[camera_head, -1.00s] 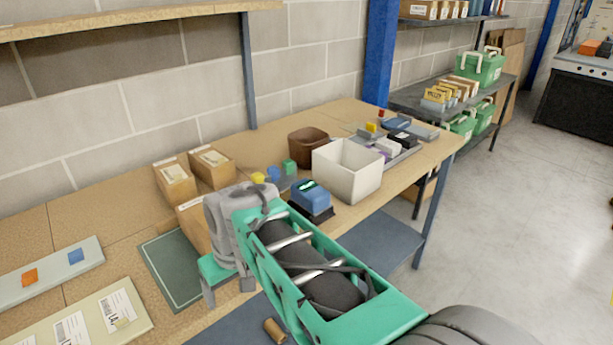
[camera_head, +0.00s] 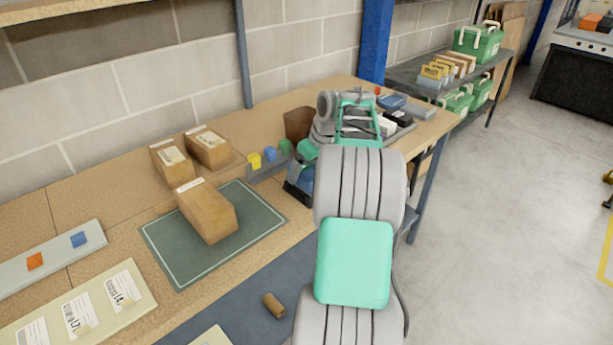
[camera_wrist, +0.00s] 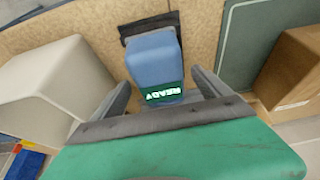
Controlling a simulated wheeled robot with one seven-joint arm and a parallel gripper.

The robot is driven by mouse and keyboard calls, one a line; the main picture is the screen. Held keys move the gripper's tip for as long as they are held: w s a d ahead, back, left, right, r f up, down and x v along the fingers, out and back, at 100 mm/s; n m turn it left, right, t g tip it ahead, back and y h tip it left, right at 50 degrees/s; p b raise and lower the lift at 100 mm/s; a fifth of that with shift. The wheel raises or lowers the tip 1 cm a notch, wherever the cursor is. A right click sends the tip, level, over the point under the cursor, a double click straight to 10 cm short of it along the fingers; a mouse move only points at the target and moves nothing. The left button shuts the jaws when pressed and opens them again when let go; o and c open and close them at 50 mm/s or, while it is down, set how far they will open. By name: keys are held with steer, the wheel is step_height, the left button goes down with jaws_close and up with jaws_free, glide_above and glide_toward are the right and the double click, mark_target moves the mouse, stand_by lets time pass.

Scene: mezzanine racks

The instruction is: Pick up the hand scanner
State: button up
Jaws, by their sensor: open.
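A blue boxy device (camera_wrist: 155,55) with a lit green READY display stands on a flat dark base (camera_wrist: 147,24) on the wooden bench. It is the likeliest hand scanner in view, but I cannot be sure. In the head view the blue device (camera_head: 304,178) is partly hidden behind my arm. My gripper (camera_wrist: 160,84) is open. In the wrist view its two dark fingers are spread to the left and right of the device's display end. I cannot tell whether either finger touches it. In the head view my arm hides most of my gripper.
A cardboard box (camera_wrist: 292,68) on the green mat (camera_wrist: 245,40) is to the right. Small coloured blocks (camera_head: 270,154) and a brown bin (camera_head: 298,122) stand behind the device.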

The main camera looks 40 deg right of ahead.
steer(key=shift+w+f, duration=0.25)
steer(key=shift+f, duration=0.3)
steer(key=shift+f, duration=0.25)
steer(key=shift+r, duration=0.1)
steer(key=c, duration=1.8)
